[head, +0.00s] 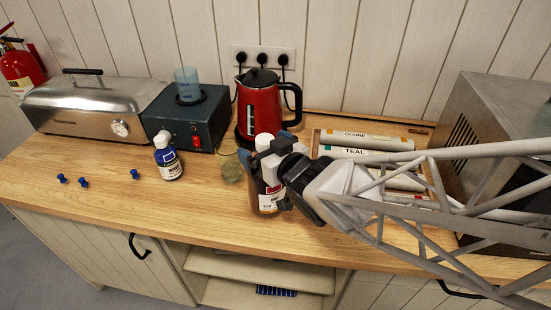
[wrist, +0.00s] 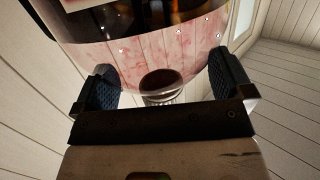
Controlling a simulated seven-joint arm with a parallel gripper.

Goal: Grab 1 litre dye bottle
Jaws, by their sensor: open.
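A brown bottle (head: 255,186) with a white cap and a pale label stands upright near the middle of the counter. My gripper (head: 272,172) is open and comes in from the right, right at the bottle; it hides part of it. In the wrist view my two dark pads (wrist: 162,78) are spread wide. A large curved surface with a pink-stained band (wrist: 130,58) fills the space between and beyond them, very close. I cannot tell whether either pad touches it. A smaller blue bottle (head: 167,158) with a white cap stands to the left.
A glass beaker (head: 230,168) stands just left of the brown bottle. A red kettle (head: 259,103) is behind it. A tray with labelled tubes (head: 365,140) and a metal box (head: 495,120) are at the right. Blue pins (head: 83,182) lie at the left. The front-left counter is mostly clear.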

